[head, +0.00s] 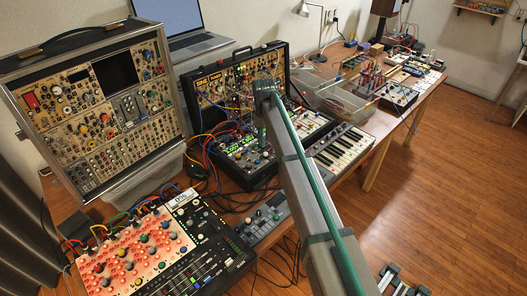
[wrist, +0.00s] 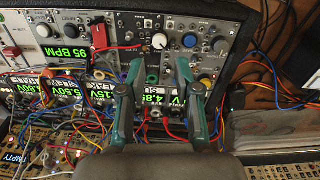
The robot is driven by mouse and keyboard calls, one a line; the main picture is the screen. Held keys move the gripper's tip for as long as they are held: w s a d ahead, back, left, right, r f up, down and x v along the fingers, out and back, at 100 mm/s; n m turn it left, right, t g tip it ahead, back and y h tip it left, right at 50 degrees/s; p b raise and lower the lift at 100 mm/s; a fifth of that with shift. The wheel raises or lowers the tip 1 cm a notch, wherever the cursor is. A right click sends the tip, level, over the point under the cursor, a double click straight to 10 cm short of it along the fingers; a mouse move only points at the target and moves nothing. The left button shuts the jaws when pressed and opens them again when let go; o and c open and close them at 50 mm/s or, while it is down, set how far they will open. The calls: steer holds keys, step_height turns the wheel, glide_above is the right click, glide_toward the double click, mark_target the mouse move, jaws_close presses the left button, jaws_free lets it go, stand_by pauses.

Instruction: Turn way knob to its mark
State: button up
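My gripper (wrist: 160,66) is open, its two green fingers spread apart with nothing held between them. It faces a dark synth panel (wrist: 180,18) in the wrist view. A small white knob (wrist: 159,41) lies just beyond the gap between the fingertips; touching is not visible.
Patch cables (wrist: 60,95) and lit green displays (wrist: 66,52) crowd the wrist view's left. Another open case (head: 95,105) stands at the head view's left, a mixer (head: 205,240) in front. A keyboard (head: 340,146) lies right of my arm. The wooden floor at right is largely clear.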

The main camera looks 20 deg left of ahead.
mark_target(265, 154)
step_height(265, 154, down, 8)
steer(key=shift+w+r+p, duration=0.1)
steer(key=shift+r+p, duration=0.15)
steer(key=shift+p, duration=0.65)
jaws_close()
